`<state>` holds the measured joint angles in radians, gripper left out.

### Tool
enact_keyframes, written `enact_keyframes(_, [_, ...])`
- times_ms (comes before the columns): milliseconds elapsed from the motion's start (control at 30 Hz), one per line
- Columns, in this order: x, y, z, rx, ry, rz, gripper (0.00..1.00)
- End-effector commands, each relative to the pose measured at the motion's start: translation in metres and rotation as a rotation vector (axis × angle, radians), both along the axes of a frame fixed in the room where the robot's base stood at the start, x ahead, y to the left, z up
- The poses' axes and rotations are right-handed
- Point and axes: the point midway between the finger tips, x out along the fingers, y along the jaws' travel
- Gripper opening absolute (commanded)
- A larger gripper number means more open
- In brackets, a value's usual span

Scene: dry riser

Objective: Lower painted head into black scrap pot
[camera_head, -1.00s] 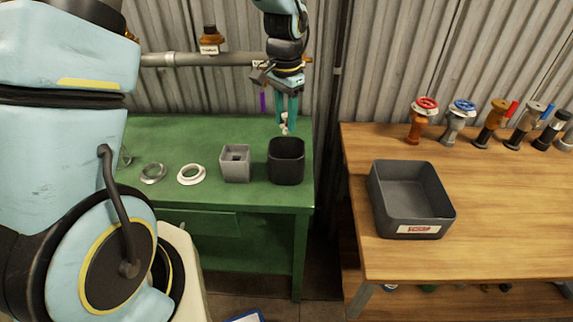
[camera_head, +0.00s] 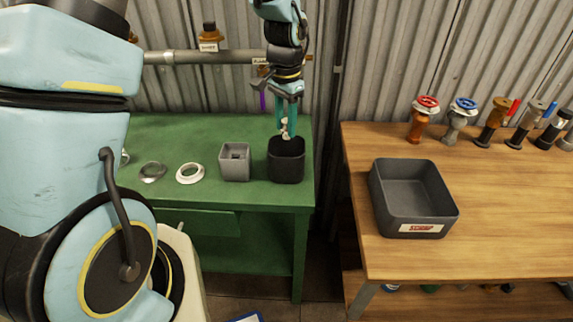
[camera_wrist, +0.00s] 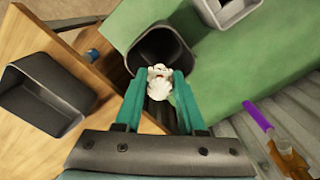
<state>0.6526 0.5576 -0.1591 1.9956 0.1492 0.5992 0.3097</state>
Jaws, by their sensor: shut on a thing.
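My gripper (camera_head: 286,122) points down over the black scrap pot (camera_head: 286,170) on the green bench. Its teal fingers are shut on the painted head, a small whitish piece (camera_head: 286,134), at about the height of the pot's mouth. In the wrist view the painted head (camera_wrist: 159,83) sits between the fingertips (camera_wrist: 160,88), in front of the dark opening of the black pot (camera_wrist: 163,48). Whether the piece is below the rim I cannot tell. The pot's inside is dark and its floor is hidden.
A grey square pot (camera_head: 235,164) stands just left of the black pot. A white ring (camera_head: 190,173) and a metal ring (camera_head: 153,171) lie further left. A grey scrap bin (camera_head: 415,228) and several valves (camera_head: 424,118) are on the wooden table (camera_head: 480,240). A pipe (camera_head: 180,58) runs along the wall behind.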

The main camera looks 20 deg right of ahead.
Motion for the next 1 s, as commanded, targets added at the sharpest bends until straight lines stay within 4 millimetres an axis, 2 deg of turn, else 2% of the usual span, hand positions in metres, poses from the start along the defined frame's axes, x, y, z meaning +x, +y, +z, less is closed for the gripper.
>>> enact_keyframes(1000, [0.000,0.000,-0.050,0.000,0.000,-0.001,0.00])
